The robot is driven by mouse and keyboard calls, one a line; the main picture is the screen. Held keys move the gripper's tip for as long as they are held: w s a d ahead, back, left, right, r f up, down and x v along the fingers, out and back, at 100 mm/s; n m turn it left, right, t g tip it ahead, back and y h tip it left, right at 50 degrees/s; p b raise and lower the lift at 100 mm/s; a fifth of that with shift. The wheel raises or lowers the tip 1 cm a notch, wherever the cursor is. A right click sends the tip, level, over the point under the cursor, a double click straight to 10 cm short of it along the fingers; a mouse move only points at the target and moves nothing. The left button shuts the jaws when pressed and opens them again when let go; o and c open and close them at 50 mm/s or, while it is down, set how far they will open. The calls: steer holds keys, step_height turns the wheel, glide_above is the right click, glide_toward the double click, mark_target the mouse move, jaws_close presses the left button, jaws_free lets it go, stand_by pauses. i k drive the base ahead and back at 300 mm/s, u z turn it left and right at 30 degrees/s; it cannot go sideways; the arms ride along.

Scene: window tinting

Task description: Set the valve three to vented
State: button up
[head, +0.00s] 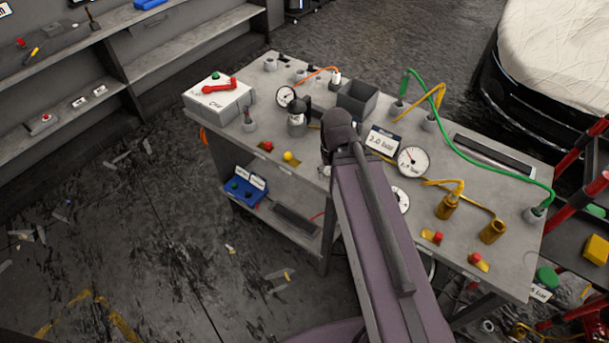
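No label reading valve three is legible, so I cannot tell which fitting it is or how it is set. Small brass fittings with coloured knobs line the table's near edge: a red one (267,146), a yellow one (290,157), another red one (436,237) and a further red one (476,260). A white box (218,100) at the table's left end carries a red lever and a green knob. My arm rises across the middle of the view and hides part of the table. I cannot make out my gripper.
A blue box (243,187) sits on the lower shelf. Red-framed equipment (577,215) crowds the right. Floor at left is mostly open.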

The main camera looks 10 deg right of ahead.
mark_target(439, 236)
steer(key=u, duration=0.05)
steer(key=k, duration=1)
steer(key=z, duration=0.6)
steer(key=i, duration=1.05)
steer(key=z, duration=0.1)
